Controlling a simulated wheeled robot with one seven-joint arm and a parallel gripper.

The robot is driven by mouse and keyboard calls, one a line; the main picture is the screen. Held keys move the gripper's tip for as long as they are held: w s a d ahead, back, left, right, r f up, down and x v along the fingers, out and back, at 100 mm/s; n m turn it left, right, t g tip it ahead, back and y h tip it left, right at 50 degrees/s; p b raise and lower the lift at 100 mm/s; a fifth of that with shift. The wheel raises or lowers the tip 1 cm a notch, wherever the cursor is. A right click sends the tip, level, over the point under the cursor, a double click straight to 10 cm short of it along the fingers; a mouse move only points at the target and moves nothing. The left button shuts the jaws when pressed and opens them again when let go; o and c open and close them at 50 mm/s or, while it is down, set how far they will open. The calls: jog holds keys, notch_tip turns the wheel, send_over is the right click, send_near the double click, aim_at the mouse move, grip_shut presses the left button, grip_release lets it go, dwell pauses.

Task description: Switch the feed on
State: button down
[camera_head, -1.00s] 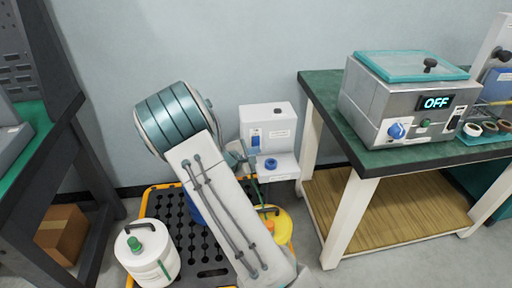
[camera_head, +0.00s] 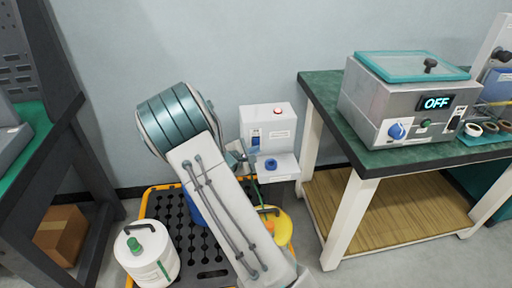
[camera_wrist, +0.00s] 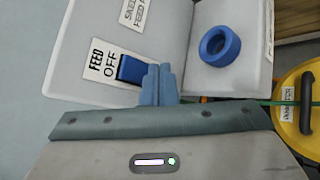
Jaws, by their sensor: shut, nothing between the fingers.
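The white feed box (camera_head: 281,125) is on the wall, left of the green-topped bench. In the wrist view its label (camera_wrist: 95,62) reads FEED and OFF, beside a blue switch (camera_wrist: 131,69). The switch also shows in the head view (camera_head: 255,134). The fingers hide the label beyond the switch.
A blue round knob or ring (camera_wrist: 219,46) sits on the box's lower ledge. Below are a yellow container (camera_head: 283,228) and a white jug (camera_head: 146,254) on a yellow-edged pallet. A bath reading OFF (camera_head: 402,95) stands on the bench (camera_head: 330,95).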

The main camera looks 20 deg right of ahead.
jog(key=shift+s+a+r+b, duration=0.1)
jog(key=shift+s+b, duration=0.1)
jog(key=shift+s, duration=0.15)
jog(key=shift+s+a+b, duration=0.1)
jog(key=shift+s+b, duration=0.05)
jog(key=shift+s, duration=0.2)
jog(key=shift+s+a+r+b, duration=0.1)
jog(key=shift+s+a+b, duration=0.15)
jog(key=shift+s, duration=0.55)
jog(key=shift+s+a+r+b, duration=0.1)
jog(key=shift+s+a+b, duration=0.1)
jog(key=shift+s, duration=0.6)
jog(key=shift+s+a+r+b, duration=0.15)
jog(key=shift+s+a, duration=0.1)
jog(key=shift+s, duration=0.55)
